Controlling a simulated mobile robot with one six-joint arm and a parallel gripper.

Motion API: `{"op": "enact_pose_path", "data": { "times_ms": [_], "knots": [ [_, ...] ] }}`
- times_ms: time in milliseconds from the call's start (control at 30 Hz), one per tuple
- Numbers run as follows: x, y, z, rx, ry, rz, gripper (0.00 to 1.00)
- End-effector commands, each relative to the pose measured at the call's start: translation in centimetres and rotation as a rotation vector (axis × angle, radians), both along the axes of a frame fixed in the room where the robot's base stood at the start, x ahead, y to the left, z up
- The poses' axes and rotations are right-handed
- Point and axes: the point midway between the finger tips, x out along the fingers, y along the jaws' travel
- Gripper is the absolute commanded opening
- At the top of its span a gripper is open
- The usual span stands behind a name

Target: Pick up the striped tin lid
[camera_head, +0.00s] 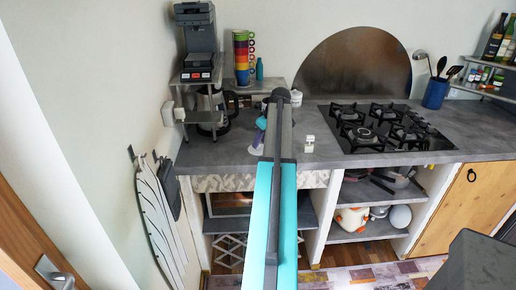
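I cannot make out a striped tin lid in this view. A small white object (309,144) stands on the grey counter (345,157), just right of my arm; it is too small to identify. A white and purple object (259,133) shows at the left edge of my arm, partly covered by it. My teal and dark grey arm reaches up the middle of the picture and hides part of the counter. My gripper cannot be made out.
A black gas hob (375,127) is set in the counter at right. A small shelf unit (197,77) with a coffee machine (197,40) stands at left, near a stack of coloured mugs (242,55). A round metal splashback (352,65) is behind.

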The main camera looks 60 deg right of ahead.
Motion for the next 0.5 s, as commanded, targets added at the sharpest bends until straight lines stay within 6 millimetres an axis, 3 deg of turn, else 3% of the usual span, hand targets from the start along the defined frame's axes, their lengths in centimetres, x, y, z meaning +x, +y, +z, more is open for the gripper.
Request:
{"op": "enact_pose_path", "data": {
  "times_ms": [200,500],
  "knots": [
    [0.7,-0.1,-1.6,0.000,0.000,0.001,0.36],
    [0.8,-0.1,-1.9,0.000,0.000,0.001,0.36]
  ]
}}
